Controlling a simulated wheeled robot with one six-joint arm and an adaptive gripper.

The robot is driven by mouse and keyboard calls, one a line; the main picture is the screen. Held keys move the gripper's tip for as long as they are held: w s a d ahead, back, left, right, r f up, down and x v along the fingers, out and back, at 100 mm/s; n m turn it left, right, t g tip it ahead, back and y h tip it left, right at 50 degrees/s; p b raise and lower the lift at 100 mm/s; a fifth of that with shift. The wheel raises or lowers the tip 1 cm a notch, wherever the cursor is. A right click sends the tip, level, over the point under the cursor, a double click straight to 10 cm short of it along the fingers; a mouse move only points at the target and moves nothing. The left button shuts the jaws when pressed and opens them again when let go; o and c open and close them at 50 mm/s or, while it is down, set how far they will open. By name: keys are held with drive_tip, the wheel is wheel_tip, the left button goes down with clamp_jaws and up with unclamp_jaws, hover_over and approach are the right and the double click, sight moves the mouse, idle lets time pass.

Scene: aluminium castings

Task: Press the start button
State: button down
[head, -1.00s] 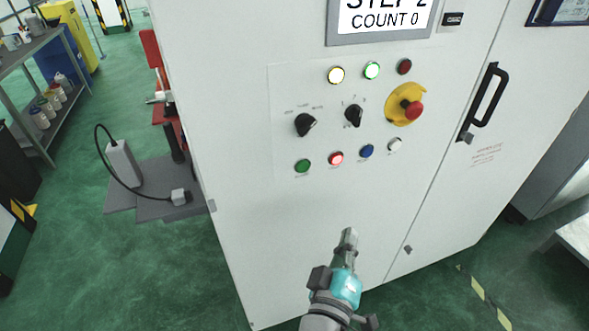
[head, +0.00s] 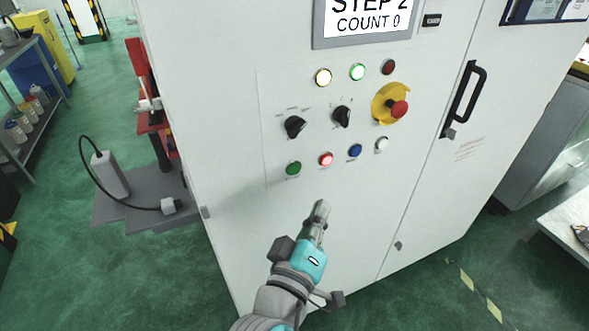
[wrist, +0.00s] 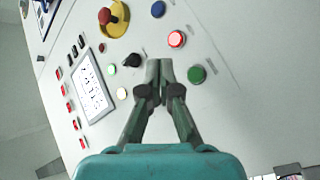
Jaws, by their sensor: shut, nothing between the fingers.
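The control panel is on a white cabinet (head: 240,240). Its lower row holds a green button (head: 293,168), a lit red button (head: 326,160), a blue button (head: 355,150) and a white button (head: 382,144). The labels are too small to read. My gripper (head: 321,204) is shut and empty, below the lit red button in the head view.
A red emergency stop (head: 398,109) on a yellow base sits right of two black selector knobs (head: 342,117). Lamps (head: 357,72) and a screen (head: 366,22) reading "STEP 2 COUNT 0" are above. A black door handle (head: 465,97) projects at right.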

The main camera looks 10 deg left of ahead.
drive_tip(key=shift+w+a, duration=0.75)
drive_tip(key=shift+w, duration=0.4)
drive_tip(key=shift+w+a, duration=0.75)
drive_tip(key=shift+w, duration=0.35)
drive_tip(key=shift+w+a, duration=0.75)
drive_tip(key=shift+w, duration=0.4)
drive_tip(key=shift+w+a, duration=0.2)
drive_tip(key=shift+w, duration=0.1)
drive_tip(key=shift+w+a, duration=0.25)
drive_tip(key=shift+w, duration=0.1)
drive_tip(key=shift+s+d, duration=0.45)
drive_tip(key=shift+s, duration=0.25)
drive_tip(key=shift+s+d, duration=0.7)
drive_tip(key=shift+s, duration=0.35)
drive_tip(key=shift+s+d, duration=0.7)
drive_tip(key=shift+s, duration=0.3)
